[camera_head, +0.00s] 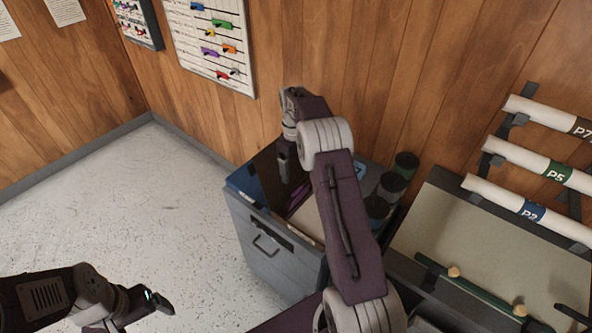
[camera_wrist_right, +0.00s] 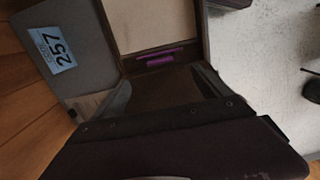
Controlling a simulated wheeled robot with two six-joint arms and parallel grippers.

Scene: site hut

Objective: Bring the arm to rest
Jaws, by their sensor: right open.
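My right arm reaches up and away across the middle of the head view. Beyond the fingers are a beige panel and a purple piece (camera_wrist_right: 167,57). My left gripper (camera_head: 157,300) is at the lower left of the head view, over the floor. Whether its jaws are open is unclear.
Dark cylinders (camera_head: 391,186) stand right of my right arm. Rolled tubes (camera_head: 540,155) hang on a wall rack over a beige board (camera_head: 480,235). Wood walls stand behind. The speckled floor (camera_head: 140,215) at left is clear.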

